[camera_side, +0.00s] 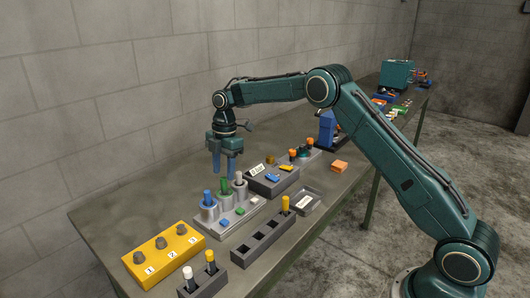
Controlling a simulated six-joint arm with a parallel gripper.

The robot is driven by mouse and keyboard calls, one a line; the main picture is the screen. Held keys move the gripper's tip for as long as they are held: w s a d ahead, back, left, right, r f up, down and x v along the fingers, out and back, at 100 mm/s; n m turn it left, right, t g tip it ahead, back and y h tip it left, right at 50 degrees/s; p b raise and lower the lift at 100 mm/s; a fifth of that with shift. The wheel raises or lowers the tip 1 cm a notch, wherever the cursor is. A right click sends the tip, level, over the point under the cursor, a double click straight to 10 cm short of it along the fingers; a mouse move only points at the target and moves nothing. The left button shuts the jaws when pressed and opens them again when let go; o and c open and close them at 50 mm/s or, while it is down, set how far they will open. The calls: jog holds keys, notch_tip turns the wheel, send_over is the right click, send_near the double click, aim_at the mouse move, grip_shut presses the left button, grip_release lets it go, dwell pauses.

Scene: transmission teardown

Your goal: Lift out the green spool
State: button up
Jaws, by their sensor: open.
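The green spool (223,187) stands upright in the middle of a grey metal block (231,220). A blue spool (208,198) stands to its left and a pale grey one (239,180) to its right. My gripper (224,170) is open and empty, pointing down, with two blue fingers. In this view its fingertips appear close above and behind the green spool, apart from it as far as I can tell. The lower part of the green spool is hidden inside its holder.
A yellow block (163,255) with numbered places lies at front left. A grey box (272,180), a tray (303,202) and an orange block (339,166) are to the right. Bare table (130,200) lies behind.

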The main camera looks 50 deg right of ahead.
aim_at(223, 178)
jog(key=shift+a+f, duration=0.2)
jog(key=shift+f, duration=1.2)
jog(key=shift+a+f, duration=0.15)
jog(key=shift+f, duration=1.25)
jog(key=c, duration=0.9)
grip_shut()
jog(key=shift+r, duration=0.2)
notch_tip(223, 178, up, 10)
jog(key=shift+f, duration=0.1)
